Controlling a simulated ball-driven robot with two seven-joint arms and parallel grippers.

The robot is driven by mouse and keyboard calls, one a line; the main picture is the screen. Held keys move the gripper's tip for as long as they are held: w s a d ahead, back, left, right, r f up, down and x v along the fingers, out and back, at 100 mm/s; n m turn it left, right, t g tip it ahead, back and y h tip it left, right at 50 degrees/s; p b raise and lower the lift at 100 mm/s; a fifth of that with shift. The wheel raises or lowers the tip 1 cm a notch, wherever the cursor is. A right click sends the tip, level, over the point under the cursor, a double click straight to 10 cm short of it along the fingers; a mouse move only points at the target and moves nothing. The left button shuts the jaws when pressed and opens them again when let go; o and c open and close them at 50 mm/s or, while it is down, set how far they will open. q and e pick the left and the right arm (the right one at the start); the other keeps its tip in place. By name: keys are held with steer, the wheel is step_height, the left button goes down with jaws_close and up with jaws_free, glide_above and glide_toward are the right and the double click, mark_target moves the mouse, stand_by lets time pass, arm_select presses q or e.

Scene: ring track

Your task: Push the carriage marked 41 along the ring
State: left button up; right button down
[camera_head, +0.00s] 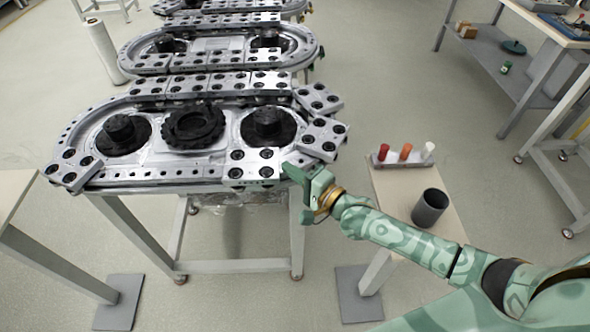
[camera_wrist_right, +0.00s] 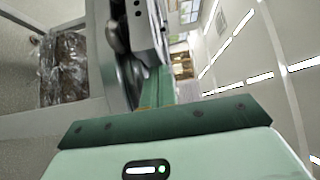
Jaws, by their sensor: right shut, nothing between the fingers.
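The ring track (camera_head: 200,174) lies on a metal stand, with metal carriages along its rim. A carriage with black round caps (camera_head: 254,163) sits at the front right of the ring. A small green strip shows along its front edge, but no number is legible. My right gripper (camera_head: 292,171) is shut and empty at that carriage's right side. Its fingertips are very close to the carriage; I cannot tell whether they touch. In the right wrist view the shut fingers (camera_wrist_right: 157,88) point toward the track's metal edge, with a carriage (camera_wrist_right: 147,22) above. My left gripper is out of view.
Two tilted carriages (camera_head: 319,134) stand on the right bend. A small side table (camera_head: 385,185) holds a rack of red, orange and white pieces (camera_head: 404,155) and a dark cup (camera_head: 429,207). More ring tracks (camera_head: 215,48) stand behind.

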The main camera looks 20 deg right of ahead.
mark_target(221, 174)
steer(key=w+a, duration=0.1)
steer(key=a, duration=0.4)
steer(key=w+a, duration=0.2)
steer(key=a, duration=0.3)
steer(key=w+a, duration=0.1)
steer(key=a, duration=0.5)
steer(key=shift+w+a, duration=0.1)
steer(key=shift+w, duration=0.2)
